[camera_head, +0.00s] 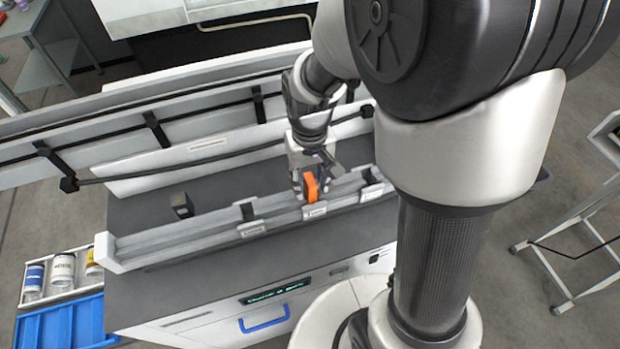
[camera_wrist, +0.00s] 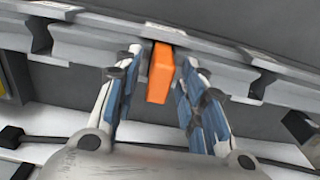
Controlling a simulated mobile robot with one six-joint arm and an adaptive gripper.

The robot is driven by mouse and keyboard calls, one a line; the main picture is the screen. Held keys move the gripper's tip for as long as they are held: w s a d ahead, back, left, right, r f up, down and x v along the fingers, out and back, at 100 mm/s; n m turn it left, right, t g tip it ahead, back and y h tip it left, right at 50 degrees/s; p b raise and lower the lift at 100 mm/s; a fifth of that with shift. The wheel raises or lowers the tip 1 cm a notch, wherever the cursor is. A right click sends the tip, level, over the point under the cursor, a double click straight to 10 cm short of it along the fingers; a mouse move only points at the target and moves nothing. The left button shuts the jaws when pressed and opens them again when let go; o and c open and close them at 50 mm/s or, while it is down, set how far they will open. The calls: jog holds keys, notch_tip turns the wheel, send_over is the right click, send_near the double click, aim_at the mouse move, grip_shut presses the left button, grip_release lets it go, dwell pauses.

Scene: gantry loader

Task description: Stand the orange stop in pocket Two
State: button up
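The orange stop (camera_head: 310,187) is a small upright block at the long grey rail (camera_head: 180,240) on the machine's front. It also shows in the wrist view (camera_wrist: 160,75), between my two fingers. My gripper (camera_head: 304,178) reaches down over the rail, with its fingertips (camera_wrist: 161,62) on either side of the stop. A narrow gap shows between the stop and each finger, so the gripper looks open around it. A small label (camera_head: 314,211) sits on the rail just below the stop; its writing is too small to read. The stop's lower end is hidden by the rail.
A dark block (camera_head: 182,205) stands on the grey deck behind the rail. Other labels (camera_head: 253,231) mark the rail on both sides. A long white beam with black clamps (camera_head: 156,130) runs behind. A blue bin (camera_head: 66,322) and bottles stand at lower left.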

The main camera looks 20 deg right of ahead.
jog(key=shift+r, duration=0.1)
notch_tip(320, 180, up, 12)
dwell(0.7)
notch_tip(320, 180, up, 8)
jog(key=p, duration=0.6)
jog(key=shift+p, duration=0.4)
dwell(0.7)
